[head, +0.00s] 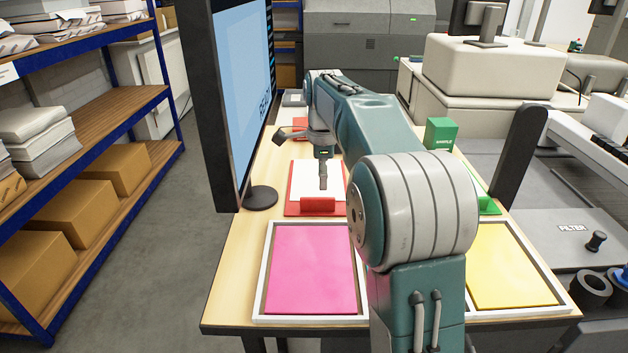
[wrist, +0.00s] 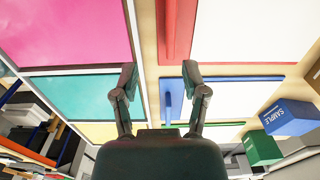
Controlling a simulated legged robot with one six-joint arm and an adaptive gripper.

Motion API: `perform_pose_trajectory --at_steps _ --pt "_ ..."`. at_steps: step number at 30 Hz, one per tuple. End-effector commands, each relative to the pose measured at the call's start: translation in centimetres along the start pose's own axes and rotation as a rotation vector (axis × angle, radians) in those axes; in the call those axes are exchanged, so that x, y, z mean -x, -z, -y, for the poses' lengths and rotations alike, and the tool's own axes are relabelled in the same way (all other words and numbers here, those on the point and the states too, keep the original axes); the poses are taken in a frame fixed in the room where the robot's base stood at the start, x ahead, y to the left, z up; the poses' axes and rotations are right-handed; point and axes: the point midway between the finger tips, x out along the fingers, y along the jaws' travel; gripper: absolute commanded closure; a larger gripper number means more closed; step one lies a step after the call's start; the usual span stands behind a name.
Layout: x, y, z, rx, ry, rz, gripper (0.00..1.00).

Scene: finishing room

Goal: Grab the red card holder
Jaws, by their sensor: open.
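The red card holder (head: 318,205) lies on the wooden table, with a red base, a raised red front lip and a white card on it. In the head view my gripper (head: 323,187) hangs over its white card, partly in front of it. In the wrist view the holder's red lip (wrist: 176,28) is at the top, beyond the fingertips. My gripper (wrist: 159,70) is open there, its two fingers apart and nothing between them. The holder's far part is cut off by the wrist view's edge.
A blue card holder (wrist: 170,98) lies beside the red one. A pink sheet (head: 312,268) and a yellow sheet (head: 514,264) lie in white-framed trays in front; a teal sheet (wrist: 75,98) is between. A monitor (head: 235,100) stands at the left. A green box (head: 440,133) stands at the right.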

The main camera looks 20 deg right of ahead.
Motion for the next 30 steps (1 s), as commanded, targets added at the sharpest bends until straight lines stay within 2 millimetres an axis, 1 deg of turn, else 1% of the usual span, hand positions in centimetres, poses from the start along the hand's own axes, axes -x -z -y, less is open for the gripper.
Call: perform_pose_trajectory --at_steps 5,8,14,18,21,24,29,30 --pt "-0.5 -0.2 0.3 -0.028 -0.007 -0.003 0.43" --pt "-1.6 -0.2 0.3 -0.029 -0.009 -0.003 0.43" --pt "-4.2 -0.2 0.5 -0.028 -0.011 -0.003 0.43" --pt "-6.4 -0.2 0.8 -0.027 -0.01 -0.002 0.43" --pt "-7.4 -0.3 0.7 -0.027 -0.008 -0.003 0.43" --pt "-7.8 -0.3 0.7 -0.027 -0.007 -0.002 0.43" --pt "-7.8 -0.3 0.7 -0.027 -0.006 -0.002 0.43" --pt "-7.8 -0.3 0.7 -0.027 -0.006 -0.002 0.52"
